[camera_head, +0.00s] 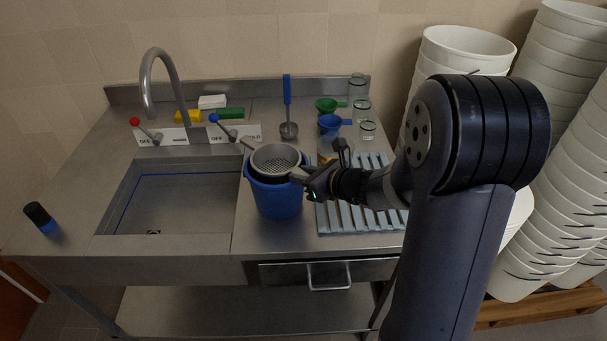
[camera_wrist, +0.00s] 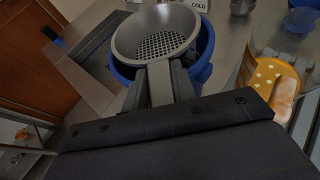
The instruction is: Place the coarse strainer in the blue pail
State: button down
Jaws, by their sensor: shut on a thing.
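The coarse strainer (camera_head: 276,157) is a grey metal bowl with a perforated bottom and a flat handle. It sits in or just above the mouth of the blue pail (camera_head: 279,200), which stands on the counter right of the sink. In the wrist view the strainer (camera_wrist: 157,38) overlaps the pail's opening, and the blue pail (camera_wrist: 204,55) shows around and behind it. My gripper (camera_head: 308,183) is shut on the strainer's handle; its fingers also show in the wrist view (camera_wrist: 160,85). I cannot tell whether the strainer rests on the pail.
The sink (camera_head: 185,200) with its tall faucet (camera_head: 165,75) is left of the pail. A ribbed drying rack (camera_head: 345,217) lies to the right. Behind are a ladle (camera_head: 288,110), green and blue funnels, and glass jars (camera_head: 361,108). White bucket stacks (camera_head: 560,200) stand at right.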

jog(key=shift+s+f+b, duration=0.25)
jog(key=shift+f+b, duration=0.5)
jog(key=shift+b, duration=0.05)
jog(key=c, duration=1.2)
grip_release()
jog(key=shift+s, duration=0.1)
jog(key=shift+o, duration=0.2)
jog(key=shift+r+p, duration=0.55)
jog(key=shift+p, duration=0.25)
jog(key=v, duration=1.1)
jog(key=shift+d+r+b, duration=0.3)
jog(key=shift+r+b, duration=0.05)
jog(key=shift+r, duration=0.05)
